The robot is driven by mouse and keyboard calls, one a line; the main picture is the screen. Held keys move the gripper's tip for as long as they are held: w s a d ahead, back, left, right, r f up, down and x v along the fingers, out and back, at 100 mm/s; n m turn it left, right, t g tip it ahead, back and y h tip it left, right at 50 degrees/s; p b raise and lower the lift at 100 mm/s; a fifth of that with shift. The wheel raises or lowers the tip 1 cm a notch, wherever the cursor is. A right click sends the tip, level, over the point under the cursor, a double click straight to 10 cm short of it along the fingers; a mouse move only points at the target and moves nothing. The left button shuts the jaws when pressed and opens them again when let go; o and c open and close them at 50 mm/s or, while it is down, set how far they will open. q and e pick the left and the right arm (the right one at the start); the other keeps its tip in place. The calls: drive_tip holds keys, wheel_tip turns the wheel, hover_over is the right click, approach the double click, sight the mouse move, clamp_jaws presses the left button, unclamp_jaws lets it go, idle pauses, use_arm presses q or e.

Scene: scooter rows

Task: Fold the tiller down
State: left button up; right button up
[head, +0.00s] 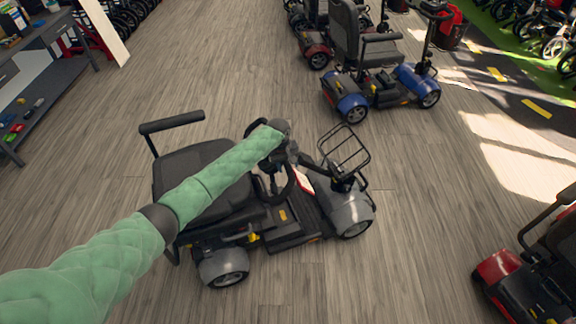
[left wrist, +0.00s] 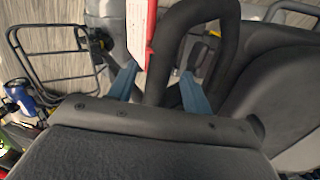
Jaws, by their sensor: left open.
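A grey scooter with a black seat (head: 190,165) stands in the middle of the head view. Its tiller is partly hidden behind my left arm and gripper; a black loop handle (head: 284,190) shows just below the gripper, beside a red and white tag (head: 304,183). My left gripper (head: 292,168) reaches over the seat to the tiller top. In the left wrist view its two blue fingers (left wrist: 158,90) are open, with a black bar of the loop handle (left wrist: 228,45) between them. I cannot tell whether they touch it. My right gripper is in neither view.
A wire basket (head: 345,150) is at the scooter's front. A blue scooter (head: 405,78) stands behind, a red one (head: 497,267) at the lower right. A shelf unit (head: 45,75) is at the left. Wooden floor around the grey scooter is clear.

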use_arm(q)
drive_tip(key=shift+d+f, duration=0.1)
drive_tip(key=shift+f, duration=0.7)
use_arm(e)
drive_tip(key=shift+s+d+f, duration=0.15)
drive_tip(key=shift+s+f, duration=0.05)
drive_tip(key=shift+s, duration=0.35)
use_arm(q)
drive_tip(key=shift+c, duration=0.3)
